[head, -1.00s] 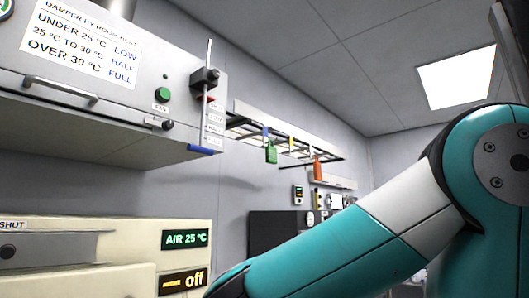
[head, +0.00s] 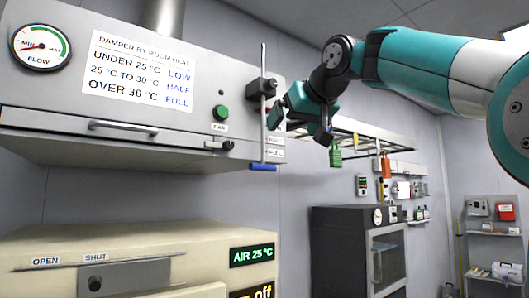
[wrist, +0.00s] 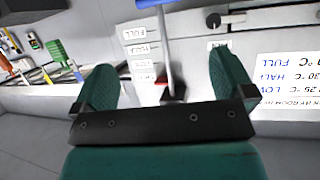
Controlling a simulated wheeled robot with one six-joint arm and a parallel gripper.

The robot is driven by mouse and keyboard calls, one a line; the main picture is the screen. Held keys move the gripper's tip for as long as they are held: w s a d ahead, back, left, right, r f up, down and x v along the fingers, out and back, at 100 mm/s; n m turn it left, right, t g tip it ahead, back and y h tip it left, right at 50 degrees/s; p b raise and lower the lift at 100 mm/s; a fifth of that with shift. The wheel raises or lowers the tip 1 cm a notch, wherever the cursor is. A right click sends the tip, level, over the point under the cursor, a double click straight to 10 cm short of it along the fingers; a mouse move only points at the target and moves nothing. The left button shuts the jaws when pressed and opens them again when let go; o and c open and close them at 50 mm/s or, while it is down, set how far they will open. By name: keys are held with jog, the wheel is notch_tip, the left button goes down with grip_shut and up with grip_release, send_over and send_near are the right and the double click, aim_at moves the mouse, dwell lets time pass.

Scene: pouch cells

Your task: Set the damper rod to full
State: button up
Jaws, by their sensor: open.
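The damper rod (head: 263,135) hangs upright at the hood's right end, through a black clamp (head: 262,88), with a blue handle (head: 264,167) at its foot. In the wrist view the rod (wrist: 163,45) runs between my open teal fingers, and its blue handle is at the top edge. A red pointer (wrist: 172,92) on the rod stands near the end label opposite FULL. The FULL label (wrist: 134,33) is toward the handle end. My gripper (wrist: 165,84) is open and holds nothing; in the head view it is just right of the rod, partly hiding the labels.
A card (head: 137,72) on the hood (head: 60,105) pairs 25 to 30 °C with HALF and over 30 °C with FULL. A display (head: 252,255) reads AIR 25 °C.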

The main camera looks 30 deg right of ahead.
aim_at(264, 162)
jog(key=p+x, duration=0.1)
jog(key=x, duration=0.4)
jog(key=p+x, duration=0.1)
jog(key=x, duration=0.5)
jog(key=p+x, duration=0.2)
jog(key=x, duration=0.4)
jog(key=shift+w+d+r, duration=0.1)
jog(key=shift+d+r, duration=0.1)
jog(key=shift+r, duration=0.1)
jog(key=shift+c, duration=0.2)
jog(key=c, duration=1)
notch_tip(264, 162, down, 13)
jog(key=b, duration=1.1)
jog(key=shift+r, duration=0.1)
jog(key=o, duration=1)
jog(key=shift+d, duration=0.1)
jog(key=shift+o, duration=0.2)
